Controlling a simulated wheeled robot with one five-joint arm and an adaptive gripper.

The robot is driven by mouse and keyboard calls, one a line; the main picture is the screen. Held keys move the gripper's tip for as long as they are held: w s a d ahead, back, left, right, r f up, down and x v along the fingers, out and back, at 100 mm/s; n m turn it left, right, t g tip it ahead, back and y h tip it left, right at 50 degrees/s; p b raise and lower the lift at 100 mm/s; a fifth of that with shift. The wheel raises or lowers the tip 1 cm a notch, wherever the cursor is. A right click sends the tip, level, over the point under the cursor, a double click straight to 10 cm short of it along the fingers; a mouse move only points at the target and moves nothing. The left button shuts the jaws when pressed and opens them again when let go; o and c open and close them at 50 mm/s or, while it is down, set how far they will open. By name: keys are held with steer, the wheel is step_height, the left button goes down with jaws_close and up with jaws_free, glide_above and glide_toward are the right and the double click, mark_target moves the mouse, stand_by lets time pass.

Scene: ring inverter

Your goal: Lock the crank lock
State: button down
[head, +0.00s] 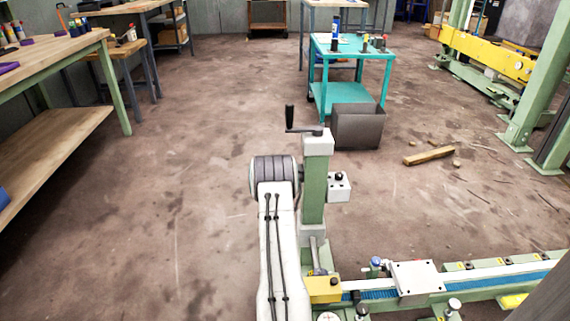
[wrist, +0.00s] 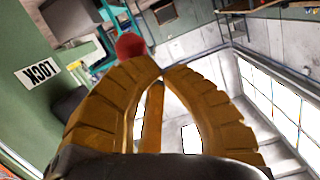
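The green machine post (head: 314,190) stands ahead in the head view, with a black-handled crank (head: 289,118) on its pale top. In the wrist view a green panel (wrist: 70,30) carries a white label reading LOCK (wrist: 38,73), seen tilted. A round red knob (wrist: 130,45) shows just beyond the tip of the left finger; whether they touch I cannot tell. My gripper (wrist: 161,70) has its two ochre, ribbed fingers curved in with the tips together, and nothing shows gripped between them. In the head view my gripper is hidden beyond my arm.
A small grey control box (head: 339,187) juts from the post's right side. A rail with a blue strip (head: 470,286) runs right from its base. A dark bin (head: 357,126) and a teal cart (head: 350,70) stand behind. The floor left of my arm is clear.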

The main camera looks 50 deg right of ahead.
step_height(320, 180, down, 3)
steer(key=b, duration=0.3)
steer(key=shift+s+d, duration=0.15)
steer(key=shift+s+f+b, duration=0.1)
steer(key=shift+f+b, duration=0.05)
steer(key=shift+b, duration=0.15)
stand_by(0.4)
